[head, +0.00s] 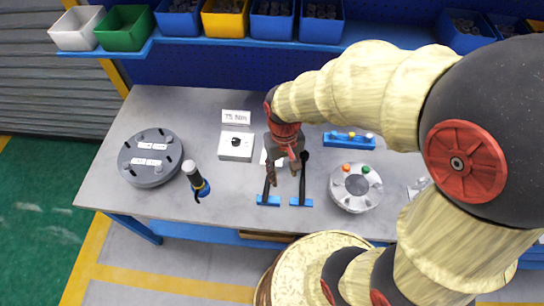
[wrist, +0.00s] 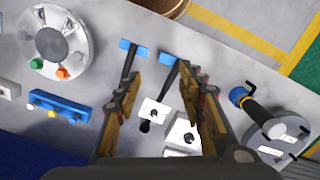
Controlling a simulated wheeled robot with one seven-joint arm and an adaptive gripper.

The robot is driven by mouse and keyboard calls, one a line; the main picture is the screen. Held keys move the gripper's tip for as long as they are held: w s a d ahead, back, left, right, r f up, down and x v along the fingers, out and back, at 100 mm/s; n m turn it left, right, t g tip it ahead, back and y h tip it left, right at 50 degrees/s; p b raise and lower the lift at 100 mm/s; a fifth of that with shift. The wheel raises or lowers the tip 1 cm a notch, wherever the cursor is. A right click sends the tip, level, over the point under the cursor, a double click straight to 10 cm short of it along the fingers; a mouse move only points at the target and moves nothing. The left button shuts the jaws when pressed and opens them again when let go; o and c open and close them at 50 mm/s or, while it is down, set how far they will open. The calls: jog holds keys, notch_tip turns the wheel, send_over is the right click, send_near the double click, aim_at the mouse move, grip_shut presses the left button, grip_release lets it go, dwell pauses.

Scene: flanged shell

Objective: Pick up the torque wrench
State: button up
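Two long dark tools lie side by side on the bench, each with an end at a small blue rest. The left one (head: 266,188) and the right one (head: 303,178) show in the head view; I cannot tell which is the torque wrench. In the wrist view their dark shafts (wrist: 129,62) (wrist: 171,72) run from the blue rests towards my gripper. My gripper (wrist: 162,80) is open and empty, pointing down above the tools. In the head view my gripper (head: 285,172) partly covers them. Contact is not visible.
A white box with a black knob (head: 236,147) stands behind-left, before a sign. A dark tool with a blue collar (head: 198,183) and a round grey flange (head: 151,159) are left. A silver round part (head: 356,188) and blue socket rail (head: 349,141) are right.

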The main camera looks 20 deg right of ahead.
aim_at(268, 179)
jog(key=w+a+f+m+g+p, duration=0.1)
jog(key=w+f+m+p, duration=0.15)
jog(key=f, duration=0.55)
jog(key=w+a+f+m+p, duration=0.1)
jog(key=w+f, duration=0.2)
jog(key=f, duration=0.5)
jog(key=shift+m+t, duration=0.75)
jog(key=shift+t, duration=0.05)
jog(key=w, duration=0.4)
jog(key=shift+w+a, duration=0.15)
jog(key=shift+w, duration=0.35)
jog(key=shift+f+m, duration=0.3)
jog(key=shift+f, duration=1.05)
jog(key=f, duration=0.5)
jog(key=shift+s+d, duration=0.3)
jog(key=shift+c, duration=0.3)
grip_shut()
